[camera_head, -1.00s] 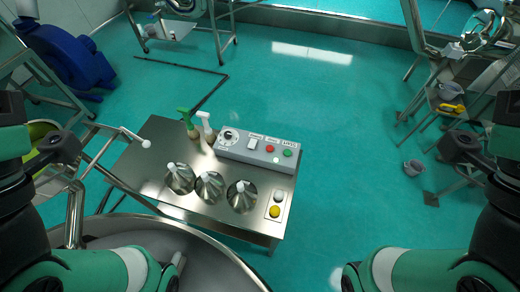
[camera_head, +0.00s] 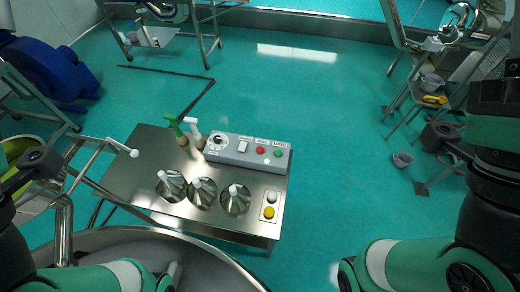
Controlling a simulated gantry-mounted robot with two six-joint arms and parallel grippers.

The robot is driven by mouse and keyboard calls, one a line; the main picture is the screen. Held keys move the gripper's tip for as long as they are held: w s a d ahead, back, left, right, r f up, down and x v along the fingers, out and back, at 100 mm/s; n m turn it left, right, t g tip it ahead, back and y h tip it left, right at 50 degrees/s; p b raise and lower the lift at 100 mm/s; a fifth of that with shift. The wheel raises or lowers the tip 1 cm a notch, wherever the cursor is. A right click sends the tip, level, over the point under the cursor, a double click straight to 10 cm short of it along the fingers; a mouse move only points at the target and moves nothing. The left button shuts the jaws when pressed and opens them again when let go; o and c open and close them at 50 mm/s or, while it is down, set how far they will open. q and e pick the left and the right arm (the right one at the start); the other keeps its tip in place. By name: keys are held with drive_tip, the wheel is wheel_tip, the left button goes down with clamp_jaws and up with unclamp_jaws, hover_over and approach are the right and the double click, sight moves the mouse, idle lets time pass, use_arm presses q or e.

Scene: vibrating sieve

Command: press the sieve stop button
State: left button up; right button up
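The grey control box (camera_head: 247,152) sits at the back right of the steel table. It carries a black dial (camera_head: 218,141), a white switch (camera_head: 242,147), a red button (camera_head: 260,150) and a green button (camera_head: 278,153). A small panel at the table's front right has a white button (camera_head: 271,197) and a yellow button (camera_head: 269,212). Labels are too small to read, so which button is the sieve stop I cannot tell. My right gripper (camera_head: 440,138) is at the right, well away from the box. Finger states are not clear.
Several steel cones with white tops, including one (camera_head: 203,193), stand on the steel table (camera_head: 135,180). Green (camera_head: 176,127) and white (camera_head: 193,131) spray bottles stand beside the box. A large round metal vessel (camera_head: 150,238) is in front.

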clamp_jaws()
idle(1.4)
